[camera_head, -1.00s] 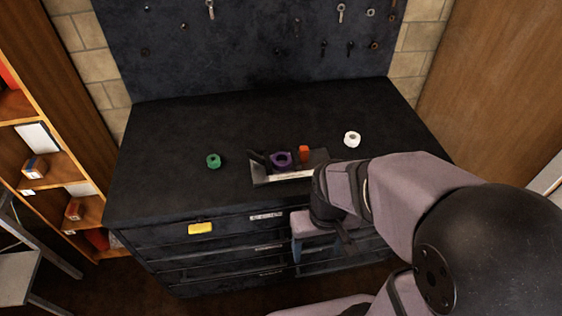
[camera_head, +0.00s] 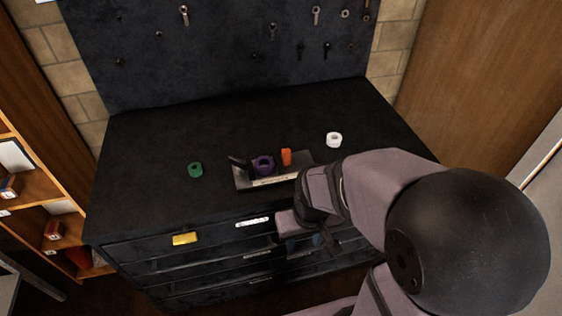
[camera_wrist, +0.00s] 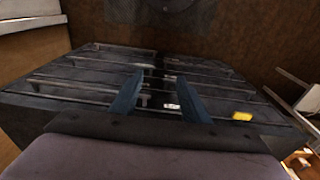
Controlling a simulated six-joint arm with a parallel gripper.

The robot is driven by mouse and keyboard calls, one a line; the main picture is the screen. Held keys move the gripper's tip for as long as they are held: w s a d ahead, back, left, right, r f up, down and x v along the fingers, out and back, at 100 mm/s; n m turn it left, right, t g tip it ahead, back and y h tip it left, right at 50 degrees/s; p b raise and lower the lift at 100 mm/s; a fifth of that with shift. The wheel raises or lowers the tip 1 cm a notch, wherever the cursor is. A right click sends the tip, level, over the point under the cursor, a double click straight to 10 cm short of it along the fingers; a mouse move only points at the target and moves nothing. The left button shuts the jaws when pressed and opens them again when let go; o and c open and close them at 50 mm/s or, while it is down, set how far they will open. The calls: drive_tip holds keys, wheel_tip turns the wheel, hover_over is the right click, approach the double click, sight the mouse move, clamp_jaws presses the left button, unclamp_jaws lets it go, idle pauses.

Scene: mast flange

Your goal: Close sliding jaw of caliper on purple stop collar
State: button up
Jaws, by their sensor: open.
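The caliper (camera_head: 246,184) is a grey tray-like base on the dark bench top, with a dark upright jaw (camera_head: 239,163) at its left. The purple stop collar (camera_head: 263,165) sits on it, just right of that jaw. An orange upright piece (camera_head: 286,157), apparently the sliding jaw, stands right of the collar with a small gap. My gripper (camera_head: 307,241) is in front of the drawer fronts, below and right of the caliper. In the wrist view its two blue fingers (camera_wrist: 159,84) are apart with nothing between them. My forearm covers the bench right of the caliper.
A green collar (camera_head: 195,170) lies left of the caliper and a white collar (camera_head: 334,140) lies behind it at the right. A yellow label (camera_head: 185,239) is on the drawer front. A pegboard (camera_head: 225,50) rises behind the bench.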

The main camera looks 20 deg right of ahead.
sight(287, 157)
drive_tip(key=w+d+f+t+b, duration=0.1)
drive_tip(key=w+f+t+b, duration=0.1)
drive_tip(key=w, duration=0.5)
drive_tip(key=w+d+f+t+b, duration=0.1)
drive_tip(key=w+f+t+b, duration=0.2)
drive_tip(key=w+b, duration=0.3)
drive_tip(key=w+d+f+t+b, duration=0.2)
drive_tip(key=w+t+b, duration=0.2)
drive_tip(key=w, duration=0.4)
drive_tip(key=shift+f+t+b, duration=0.3)
drive_tip(key=shift+t+b, duration=0.05)
drive_tip(key=shift+t, duration=0.25)
drive_tip(key=w+t+b, duration=0.1)
drive_tip(key=w+r+t+b, duration=0.1)
drive_tip(key=w+t+b, duration=0.1)
drive_tip(key=b, duration=0.1)
drive_tip(key=shift+w+d+r+t, duration=0.2)
drive_tip(key=shift+w+d+t, duration=0.1)
drive_tip(key=shift+t, duration=0.1)
drive_tip(key=shift+w+d+r+t+b, duration=0.15)
drive_tip(key=shift+w+r+t+b, duration=0.2)
drive_tip(key=shift+r+t+b, duration=0.65)
drive_tip(key=shift+r+t, duration=0.1)
drive_tip(key=shift+t, duration=0.2)
drive_tip(key=shift+w+p, duration=0.85)
drive_tip(key=shift+w, duration=2.85)
drive_tip(key=shift+c, duration=0.3)
clamp_jaws()
